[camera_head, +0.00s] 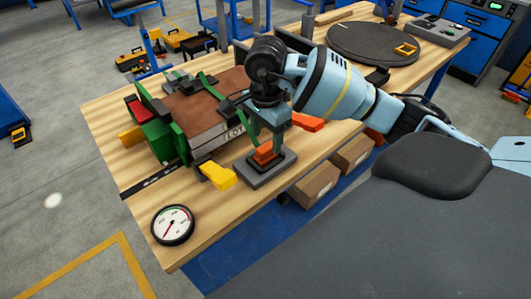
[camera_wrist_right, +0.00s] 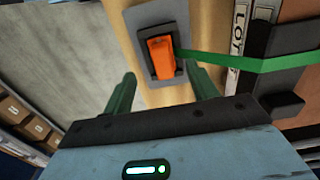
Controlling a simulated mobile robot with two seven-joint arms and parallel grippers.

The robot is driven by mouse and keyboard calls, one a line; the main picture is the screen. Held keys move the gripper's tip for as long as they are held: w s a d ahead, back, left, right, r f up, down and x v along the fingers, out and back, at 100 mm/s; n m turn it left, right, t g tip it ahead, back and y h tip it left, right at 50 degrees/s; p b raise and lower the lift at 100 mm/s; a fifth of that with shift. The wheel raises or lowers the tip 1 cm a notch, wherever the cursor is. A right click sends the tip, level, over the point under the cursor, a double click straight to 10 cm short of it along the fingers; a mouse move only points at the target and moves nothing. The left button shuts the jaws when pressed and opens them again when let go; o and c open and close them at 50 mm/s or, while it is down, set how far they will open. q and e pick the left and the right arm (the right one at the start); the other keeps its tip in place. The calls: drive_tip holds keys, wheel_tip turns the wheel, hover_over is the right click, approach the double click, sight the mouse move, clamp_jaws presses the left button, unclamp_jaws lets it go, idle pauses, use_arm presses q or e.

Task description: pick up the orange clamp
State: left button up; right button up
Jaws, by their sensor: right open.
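An orange piece that looks like the orange clamp (camera_head: 264,153) stands in a dark grey holder (camera_head: 255,178) near the front edge of the wooden table. In the right wrist view the orange clamp (camera_wrist_right: 161,60) sits in the recess of the grey holder (camera_wrist_right: 138,22), ahead of the fingers. My right gripper (camera_head: 265,138) points down just above the clamp. Its green fingers are apart, and the right wrist view shows the gripper (camera_wrist_right: 160,76) open with nothing between the fingers. My left gripper is not in view.
A brown panel stack (camera_head: 205,105) marked with letters lies left of the holder, with green and yellow clamps around it. A green strap (camera_wrist_right: 250,64) runs close to the orange clamp. A round gauge (camera_head: 173,225) lies at the front left. A dark turntable (camera_head: 375,42) is at the back.

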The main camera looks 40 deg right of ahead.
sight(266, 147)
drive_tip(key=shift+w+d+f, duration=0.1)
drive_tip(key=shift+f, duration=1.2)
drive_tip(key=shift+w+f, duration=0.1)
drive_tip(key=shift+f, duration=1.15)
drive_tip(key=c, duration=1.1)
